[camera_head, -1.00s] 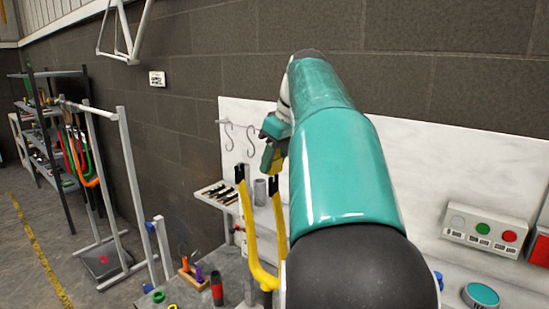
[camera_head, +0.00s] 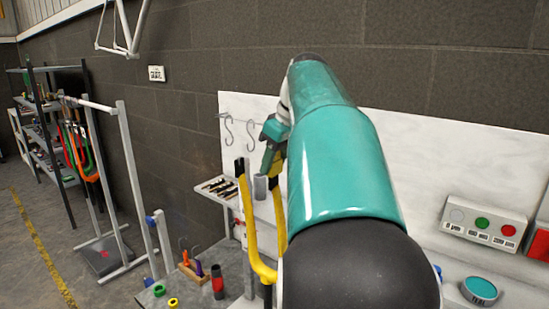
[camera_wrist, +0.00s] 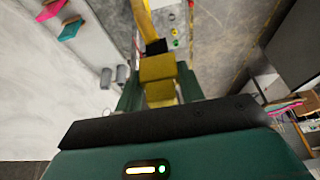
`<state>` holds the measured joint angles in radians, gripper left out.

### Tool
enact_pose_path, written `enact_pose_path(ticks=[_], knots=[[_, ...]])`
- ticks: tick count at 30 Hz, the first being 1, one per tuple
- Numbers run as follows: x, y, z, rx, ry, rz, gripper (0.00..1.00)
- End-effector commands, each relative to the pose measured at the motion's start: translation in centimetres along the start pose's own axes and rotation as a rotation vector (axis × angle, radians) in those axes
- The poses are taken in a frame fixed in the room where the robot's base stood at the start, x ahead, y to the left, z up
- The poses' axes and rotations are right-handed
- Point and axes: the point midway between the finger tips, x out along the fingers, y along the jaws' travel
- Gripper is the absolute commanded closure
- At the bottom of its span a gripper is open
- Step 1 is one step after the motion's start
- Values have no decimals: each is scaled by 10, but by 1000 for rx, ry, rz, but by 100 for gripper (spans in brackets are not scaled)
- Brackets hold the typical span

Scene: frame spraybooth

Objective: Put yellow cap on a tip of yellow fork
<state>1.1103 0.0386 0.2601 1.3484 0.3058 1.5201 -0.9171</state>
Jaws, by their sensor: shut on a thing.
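The yellow fork (camera_head: 247,222) stands upright at the bench with its two black-ended tips pointing up. My gripper (camera_head: 273,158) is beside the upper end of its right prong and is shut on the yellow cap (camera_head: 277,168), which is mostly hidden by the fingers and my arm. In the wrist view the blocky yellow cap (camera_wrist: 158,71) sits between the fingers of my gripper (camera_wrist: 158,92). A black fork tip (camera_wrist: 155,47) shows just past the cap, with the yellow prong (camera_wrist: 146,20) beyond. I cannot tell whether cap and tip touch.
A shelf with small tools (camera_head: 221,187) is left of the fork. A screwdriver holder (camera_head: 190,270), a red-and-black cylinder (camera_head: 217,282) and small coloured rings (camera_head: 173,302) stand on the bench. A white panel (camera_head: 440,150) rises behind, with a button box (camera_head: 484,222) at right.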

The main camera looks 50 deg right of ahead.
Motion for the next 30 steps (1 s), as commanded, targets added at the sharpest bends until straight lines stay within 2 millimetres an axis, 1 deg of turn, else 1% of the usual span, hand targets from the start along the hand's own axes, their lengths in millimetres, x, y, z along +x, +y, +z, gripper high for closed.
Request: enact_pose_path(ticks=[30], knots=[[17,0,7,0,1,1,83]])
